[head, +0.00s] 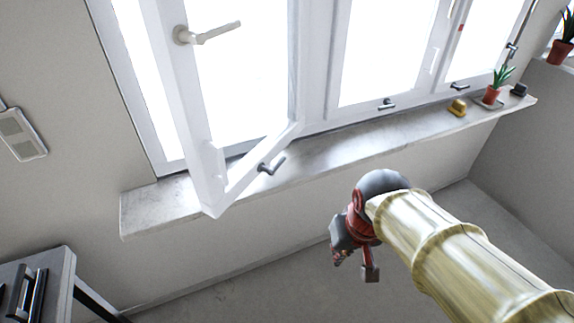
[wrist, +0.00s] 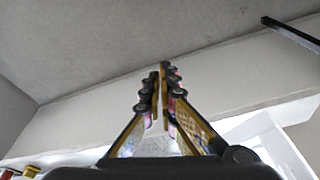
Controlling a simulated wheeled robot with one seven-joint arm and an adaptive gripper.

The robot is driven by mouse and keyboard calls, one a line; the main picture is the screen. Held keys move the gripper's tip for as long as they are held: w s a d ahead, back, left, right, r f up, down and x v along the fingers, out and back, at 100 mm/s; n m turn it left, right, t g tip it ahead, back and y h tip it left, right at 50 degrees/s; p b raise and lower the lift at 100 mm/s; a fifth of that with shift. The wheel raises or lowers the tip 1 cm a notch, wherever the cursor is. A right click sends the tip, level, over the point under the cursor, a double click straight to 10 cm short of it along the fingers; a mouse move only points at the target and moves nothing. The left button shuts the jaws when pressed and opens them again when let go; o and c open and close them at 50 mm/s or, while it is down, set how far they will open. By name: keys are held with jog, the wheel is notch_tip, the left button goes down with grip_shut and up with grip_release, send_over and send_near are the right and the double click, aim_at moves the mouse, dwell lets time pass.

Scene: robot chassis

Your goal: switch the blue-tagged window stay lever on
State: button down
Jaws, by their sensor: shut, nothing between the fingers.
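A dark grey stay lever (head: 271,165) sits on the bottom rail of the open window sash. A second lever (head: 386,104) sits at the bottom of the middle window, and a third lever (head: 459,86) at the bottom of the right window. I cannot make out a blue tag on any of them. My gripper (head: 340,258) hangs in front of and below the sill, apart from the levers. In the wrist view my gripper (wrist: 160,78) has its fingers together, with nothing held. No lever can be made out there.
The open sash (head: 204,175) juts over the marble sill (head: 160,207). A yellow object (head: 458,107), a potted plant (head: 492,95) and a dark object (head: 519,89) stand on the sill's right end. A grey table (head: 52,272) is at lower left. The floor below is clear.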

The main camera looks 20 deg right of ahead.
jog(key=w+d+f+m+y+p, duration=0.1)
jog(key=w+f+m+y+p, duration=0.35)
jog(key=w+m, duration=0.5)
jog(key=w+f+m+y+p, duration=0.4)
jog(key=w+f+m+p, duration=0.2)
jog(key=w+m, duration=0.3)
jog(key=w+d+m+t, duration=0.2)
jog(key=w+m+t, duration=0.1)
jog(key=w, duration=0.3)
jog(key=w+d+r+m+t, duration=0.1)
jog(key=w+d+m+t, duration=0.1)
jog(key=w, duration=0.5)
jog(key=shift+d+r+m+t+h, duration=0.35)
jog(key=shift+m+t, duration=0.15)
jog(key=shift+m, duration=0.55)
jog(key=b+x, duration=0.1)
jog(key=x, duration=0.8)
jog(key=shift+a+f, duration=0.1)
jog(key=shift+a, duration=0.1)
jog(key=shift+w+a+r, duration=0.15)
jog(key=shift+w+r, duration=0.05)
jog(key=shift+r, duration=0.4)
jog(key=shift+w+a+r, duration=0.15)
jog(key=shift+w+r, duration=0.05)
jog(key=shift+r, duration=0.4)
jog(key=shift+w+a+r, duration=0.15)
jog(key=shift+r, duration=0.5)
